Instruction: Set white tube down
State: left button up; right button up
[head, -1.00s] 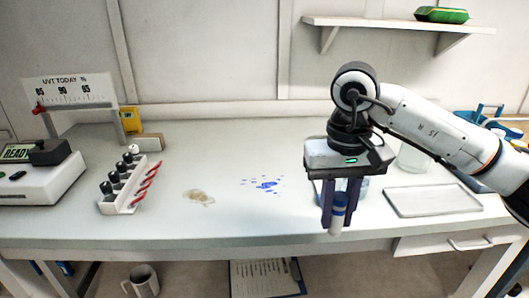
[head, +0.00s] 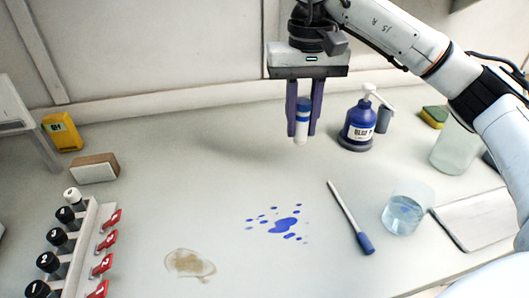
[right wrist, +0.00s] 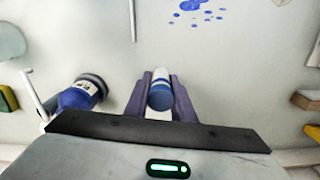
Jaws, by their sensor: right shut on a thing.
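The white tube (head: 301,127) with blue bands hangs upright between the fingers of my right gripper (head: 303,120). The gripper is shut on it, and the tube is held above the back of the bench, with its lower end apart from the surface. In the right wrist view the blue end of the tube (right wrist: 161,95) shows between the two purple fingers (right wrist: 160,100). My left gripper is in neither view.
A blue pump bottle (head: 359,122) stands right of the tube. A marker (head: 350,218) and a beaker (head: 406,212) are at front right. Blue spots (head: 284,225) and a brown stain (head: 189,263) mark the bench (head: 180,185).

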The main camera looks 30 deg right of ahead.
aim_at(302, 142)
jog(key=f, duration=0.4)
jog(key=shift+s+f, duration=0.35)
jog(key=shift+f, duration=2.25)
jog(key=shift+f+b, duration=0.15)
jog(key=shift+b, duration=0.2)
jog(key=o, duration=1)
